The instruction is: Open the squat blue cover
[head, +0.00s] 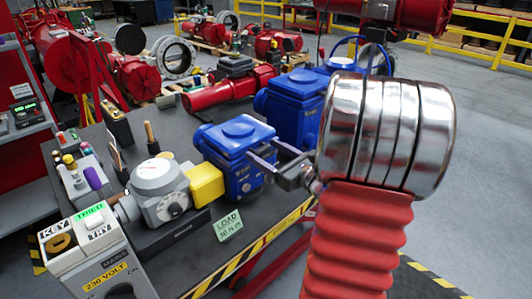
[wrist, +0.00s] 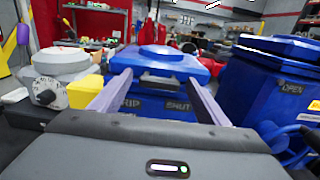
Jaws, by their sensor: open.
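The squat blue cover (head: 237,131) sits on a blue housing on the dark bench, with a low round raised disc on top. It looks closed. In the wrist view the cover (wrist: 155,58) is straight ahead, with a dark tab at its front edge (wrist: 160,79). Labels ending in "RIP" and reading "SHUT" show on the face below. My gripper (head: 263,151) is open at the cover's front right side. In the wrist view its two fingers (wrist: 160,77) frame the tab. I cannot tell whether they touch the cover.
A taller blue box (head: 293,97), labelled "OPEN" in the wrist view (wrist: 285,85), stands close on the right. A grey dial unit (head: 160,185) with a yellow block (head: 206,185) adjoins on the left. A "LOAD" card (head: 228,225) is near the bench's striped front edge.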

